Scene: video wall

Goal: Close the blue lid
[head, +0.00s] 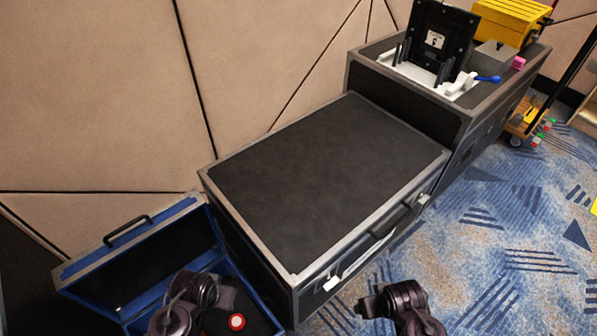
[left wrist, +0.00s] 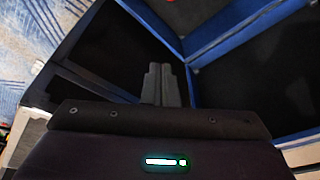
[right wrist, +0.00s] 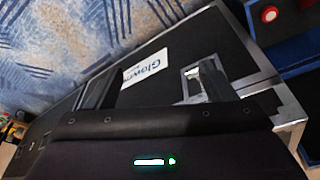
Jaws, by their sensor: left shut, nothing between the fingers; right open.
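The blue lid (head: 160,262) stands raised on the blue case (head: 262,304) at the lower left of the head view. It leans back near the wall, with a black handle (head: 127,230) on its top edge. A red round button (head: 237,321) shows inside the case. My left gripper (left wrist: 162,85) is shut and empty; blue edges of the case (left wrist: 235,25) show close to its fingers in the left wrist view. My left arm hides part of the case. My right gripper (right wrist: 155,85) is open and empty, beside the large black case, away from the lid.
A large black case (head: 325,170) with metal edges stands right beside the blue one. Behind it, another case (head: 450,115) carries a black panel and a yellow box (head: 510,20). The panelled wall (head: 110,110) is close behind. Patterned carpet (head: 480,240) is free at right.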

